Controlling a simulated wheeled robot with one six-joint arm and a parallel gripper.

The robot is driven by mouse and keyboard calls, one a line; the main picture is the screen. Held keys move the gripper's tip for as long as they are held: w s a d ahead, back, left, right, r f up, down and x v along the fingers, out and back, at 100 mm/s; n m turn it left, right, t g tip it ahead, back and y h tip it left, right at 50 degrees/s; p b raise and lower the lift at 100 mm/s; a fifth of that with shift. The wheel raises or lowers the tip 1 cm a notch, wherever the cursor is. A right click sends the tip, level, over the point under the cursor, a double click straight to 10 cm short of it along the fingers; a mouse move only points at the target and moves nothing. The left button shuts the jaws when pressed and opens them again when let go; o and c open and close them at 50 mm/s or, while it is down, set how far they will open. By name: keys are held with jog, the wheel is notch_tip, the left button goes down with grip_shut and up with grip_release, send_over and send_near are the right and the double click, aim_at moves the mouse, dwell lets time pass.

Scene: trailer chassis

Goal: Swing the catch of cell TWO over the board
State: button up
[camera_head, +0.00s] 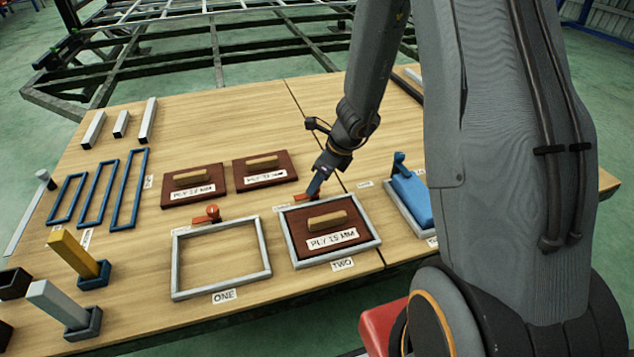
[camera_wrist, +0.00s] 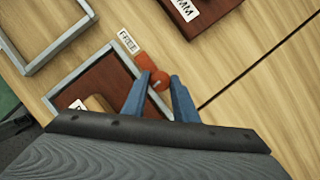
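Cell TWO is a grey frame (camera_head: 376,240) with a dark red-brown board (camera_head: 298,222) lying inside it, a wooden handle (camera_head: 327,220) on top. Its orange-red catch (camera_head: 304,198) is at the far edge of the frame. In the wrist view the catch (camera_wrist: 143,62) lies along the outside of the frame edge, beside a label reading FREE (camera_wrist: 128,41), and not across the board. My gripper (camera_wrist: 160,80) has its two blue fingers on either side of the catch's round red knob (camera_wrist: 160,83). I cannot tell whether both fingers touch the knob.
Cell ONE (camera_head: 175,270), an empty frame with its own red knob (camera_head: 213,210), is to the left. Two other boards (camera_head: 195,184) (camera_head: 266,168) lie behind. A blue object (camera_head: 412,198) in another frame stands to the right, partly behind my arm.

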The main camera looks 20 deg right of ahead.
jog(key=shift+c, duration=1.4)
jog(key=shift+n+p, duration=0.3)
jog(key=shift+p, duration=0.1)
jog(key=n+g+p, duration=0.1)
jog(key=n+p, duration=0.1)
jog(key=p, duration=0.1)
jog(key=shift+r+n+y, duration=0.15)
jog(key=shift+n+y, duration=0.15)
jog(key=n+g+p, duration=0.1)
jog(key=n+p, duration=0.3)
jog(key=shift+w+d+g+y, duration=0.1)
jog(key=shift+w+g+y, duration=0.1)
jog(key=shift+g+y, duration=0.2)
jog(key=n+g, duration=0.1)
jog(key=n, duration=0.2)
jog(key=n+g+p, duration=0.1)
jog(key=n, duration=0.2)
jog(key=shift+w, duration=0.2)
jog(key=n, duration=0.2)
jog(key=n+g+h, duration=0.1)
jog(key=n, duration=0.1)
jog(key=shift+w+f+n+g, duration=0.1)
jog(key=shift+f+n+g, duration=0.1)
jog(key=shift+n+g, duration=0.1)
